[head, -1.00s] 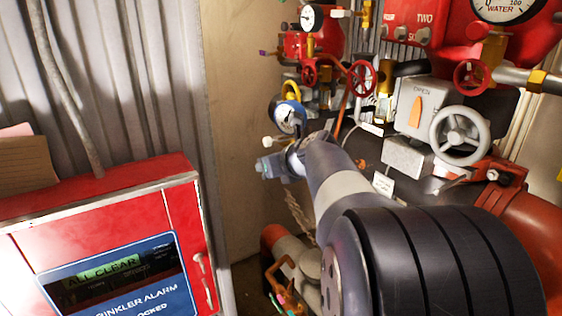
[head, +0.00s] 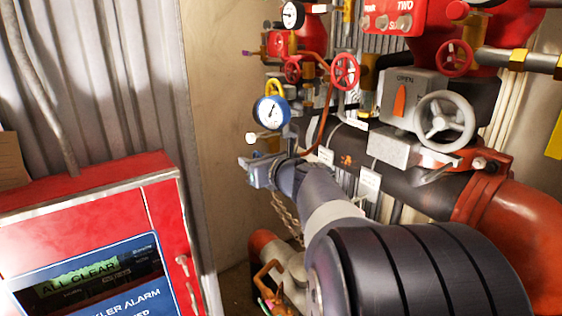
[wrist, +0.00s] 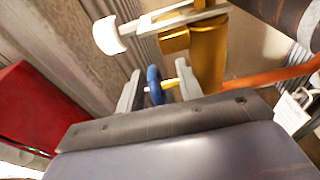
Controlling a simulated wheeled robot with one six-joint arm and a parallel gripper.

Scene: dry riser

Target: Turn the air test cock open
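In the wrist view, a brass valve body (wrist: 208,50) carries a pale metal lever (wrist: 185,17) with a white end piece (wrist: 110,36); it looks like the air test cock. The white end also shows in the head view (head: 251,138), just above my gripper (head: 262,172). In the wrist view my gripper (wrist: 158,90) is open, its two pale fingers apart.
The blue-rimmed gauge (head: 270,111) stands above my gripper. Red handwheels (head: 345,71), a grey handwheel (head: 446,118) and a dark pipe crowd the right. A red alarm panel (head: 95,190) stands at left. Bare wall lies between panel and pipework.

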